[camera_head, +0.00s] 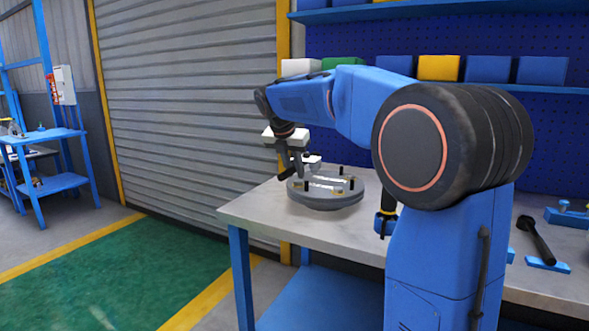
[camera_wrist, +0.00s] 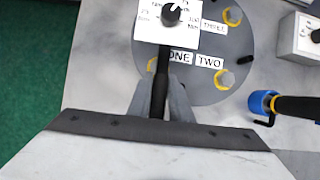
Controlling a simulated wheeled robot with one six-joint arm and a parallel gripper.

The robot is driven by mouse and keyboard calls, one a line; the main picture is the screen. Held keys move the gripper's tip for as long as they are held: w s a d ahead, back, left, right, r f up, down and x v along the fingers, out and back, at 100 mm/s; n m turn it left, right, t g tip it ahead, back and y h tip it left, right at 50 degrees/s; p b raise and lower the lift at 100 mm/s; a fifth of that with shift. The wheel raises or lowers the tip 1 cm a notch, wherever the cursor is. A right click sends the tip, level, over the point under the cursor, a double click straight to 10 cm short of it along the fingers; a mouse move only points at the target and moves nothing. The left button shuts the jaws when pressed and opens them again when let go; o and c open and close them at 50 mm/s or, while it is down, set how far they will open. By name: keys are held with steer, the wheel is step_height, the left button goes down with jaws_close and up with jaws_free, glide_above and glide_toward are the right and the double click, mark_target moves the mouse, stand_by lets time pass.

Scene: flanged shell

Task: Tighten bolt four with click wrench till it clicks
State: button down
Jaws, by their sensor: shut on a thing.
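The flanged shell (camera_head: 345,200) is a round grey disc on the workbench, with several dark upright studs; it fills the upper middle of the wrist view (camera_wrist: 215,95). Labels ONE, TWO and THREE show, with yellow rings at bolt one (camera_wrist: 152,65), bolt two (camera_wrist: 225,80) and bolt three (camera_wrist: 232,15). My gripper (camera_wrist: 165,95) is shut on the black handle of the click wrench (camera_wrist: 159,85). The wrench's round head (camera_wrist: 172,13) lies over a white printed plate (camera_wrist: 150,32). Bolt four and its label are not visible, so I cannot tell whether the wrench sits on it.
A pale box with a dark knob (camera_wrist: 300,40) is at the upper right. Another black-handled tool (camera_head: 537,240) lies on the bench's right. Bare bench lies left of the shell.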

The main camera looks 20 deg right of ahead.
steer(key=shift+f, duration=0.75)
steer(key=shift+w+a, duration=0.1)
steer(key=shift+w, duration=0.05)
steer(key=shift+w+a+f+m, duration=0.15)
steer(key=shift+w+a+m, duration=0.4)
steer(key=shift+w+m, duration=0.15)
steer(key=shift+w+a+m+g+h, duration=0.15)
steer(key=shift+w+a+m+g, duration=0.15)
steer(key=shift+w, duration=0.2)
steer(key=shift+w+a+m+g+h, duration=0.15)
steer(key=shift+w+a+m+g, duration=0.1)
steer(key=shift+w+m, duration=0.2)
steer(key=w+a+m+g, duration=0.1)
steer(key=w+m+g, duration=0.1)
steer(key=w+m, duration=0.3)
steer(key=w, duration=0.3)
steer(key=shift+a+h, duration=0.3)
steer(key=shift+a, duration=0.05)
stand_by(1.1)
steer(key=shift+s, duration=0.1)
steer(key=shift+s+n, duration=0.25)
steer(key=shift+s, duration=0.3)
